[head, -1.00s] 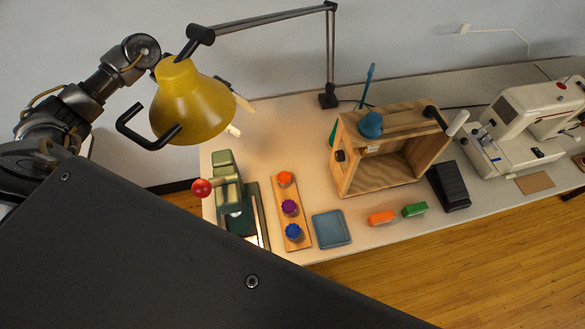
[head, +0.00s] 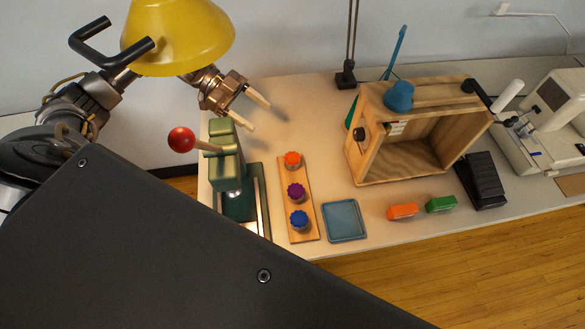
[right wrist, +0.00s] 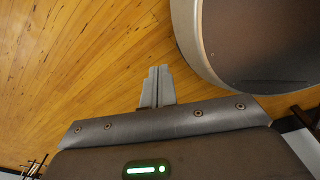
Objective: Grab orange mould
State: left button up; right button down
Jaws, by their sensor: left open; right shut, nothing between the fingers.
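The orange mould (head: 293,160) is a small scalloped piece at the far end of a wooden strip (head: 309,230). A purple mould (head: 296,192) and a blue mould (head: 299,219) stand on the same strip, nearer to me. My left gripper (head: 260,115) is open and empty, with its two pale fingers apart, beyond and to the left of the orange mould in the head view. My right gripper (right wrist: 157,76) is shut and empty over the wooden floor in the right wrist view; no mould shows there.
A yellow lamp (head: 178,35) hangs close to the left arm. A green press (head: 224,160) with a red knob stands left of the strip. A blue tray (head: 344,220), a wooden box frame (head: 412,170) and orange and green blocks (head: 441,204) lie to the right.

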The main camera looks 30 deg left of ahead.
pick_arm(q)
jog(key=b, duration=0.7)
send_near(291, 159)
jog(key=v, duration=0.2)
jog(key=shift+s+f, duration=0.1)
jog(key=shift+d+f, duration=0.1)
jog(key=shift+d, duration=0.3)
jog(key=x, duration=0.3)
jog(key=shift+d+f+p, duration=0.2)
jog(key=shift+d+p, duration=0.15)
jog(key=shift+d, duration=0.05)
jog(key=shift+d+f, duration=0.3)
jog(key=shift+d, duration=0.3)
jog(key=p+x, duration=0.1)
jog(key=x, duration=0.2)
jog(key=shift+d+f, duration=0.1)
jog(key=shift+d, duration=0.2)
jog(key=shift+d+f+p, duration=0.3)
jog(key=shift+d, duration=0.15)
pick_arm(e)
notch_tip(291, 159, down, 7)
jog(key=shift+s+a+f, duration=0.15)
jog(key=shift+s+a, duration=0.2)
jog(key=shift+s, duration=0.05)
